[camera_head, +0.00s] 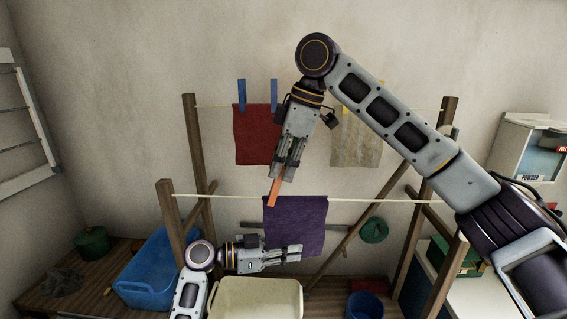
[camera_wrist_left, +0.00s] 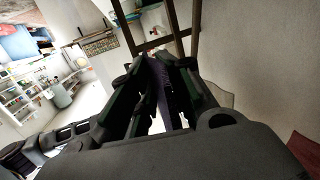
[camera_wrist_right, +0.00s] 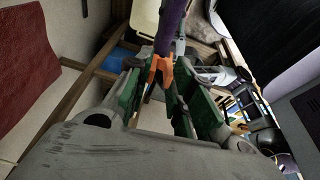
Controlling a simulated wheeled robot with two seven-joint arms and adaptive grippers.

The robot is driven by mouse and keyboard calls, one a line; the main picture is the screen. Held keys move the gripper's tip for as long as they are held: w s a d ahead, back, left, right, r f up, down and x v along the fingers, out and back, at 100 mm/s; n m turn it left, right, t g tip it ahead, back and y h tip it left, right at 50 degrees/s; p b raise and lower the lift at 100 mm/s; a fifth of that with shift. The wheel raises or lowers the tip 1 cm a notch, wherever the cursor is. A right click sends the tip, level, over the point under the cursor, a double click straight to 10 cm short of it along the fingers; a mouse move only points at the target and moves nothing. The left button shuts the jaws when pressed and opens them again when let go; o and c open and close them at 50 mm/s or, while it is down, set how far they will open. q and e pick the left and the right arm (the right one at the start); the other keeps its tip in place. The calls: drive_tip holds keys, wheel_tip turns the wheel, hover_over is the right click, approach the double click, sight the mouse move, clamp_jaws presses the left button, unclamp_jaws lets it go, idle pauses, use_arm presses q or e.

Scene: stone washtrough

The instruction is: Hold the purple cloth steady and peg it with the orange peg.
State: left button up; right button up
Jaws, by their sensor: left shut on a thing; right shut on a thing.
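The purple cloth (camera_head: 300,220) hangs over the front line (camera_head: 400,200). My left gripper (camera_head: 298,254) is shut on its lower part, and the dark purple fabric (camera_wrist_left: 164,92) shows between the fingers in the left wrist view. My right gripper (camera_head: 286,174) comes from above and is shut on the orange peg (camera_head: 274,192), which points down at the cloth's upper left corner. In the right wrist view the peg's forked end (camera_wrist_right: 162,68) is at the cloth's narrow purple edge (camera_wrist_right: 170,28). I cannot tell whether its prongs straddle the cloth and line.
Behind, a red cloth (camera_head: 253,140) with blue pegs (camera_head: 242,95) and a pale cloth (camera_head: 358,140) hang on the back line. Wooden posts (camera_head: 172,215) stand at the sides. A blue tub (camera_head: 145,275), a cream basin (camera_head: 255,295) and a blue bucket (camera_head: 366,306) are below.

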drive_tip(key=shift+f, duration=0.35)
idle(0.5)
drive_tip(key=o, duration=1.3)
drive_tip(key=shift+r, duration=0.15)
drive_tip(key=shift+r, duration=3.85)
use_arm(q)
drive_tip(key=o, duration=0.9)
use_arm(e)
drive_tip(key=shift+w, duration=0.1)
use_arm(q)
drive_tip(key=shift+a, duration=0.2)
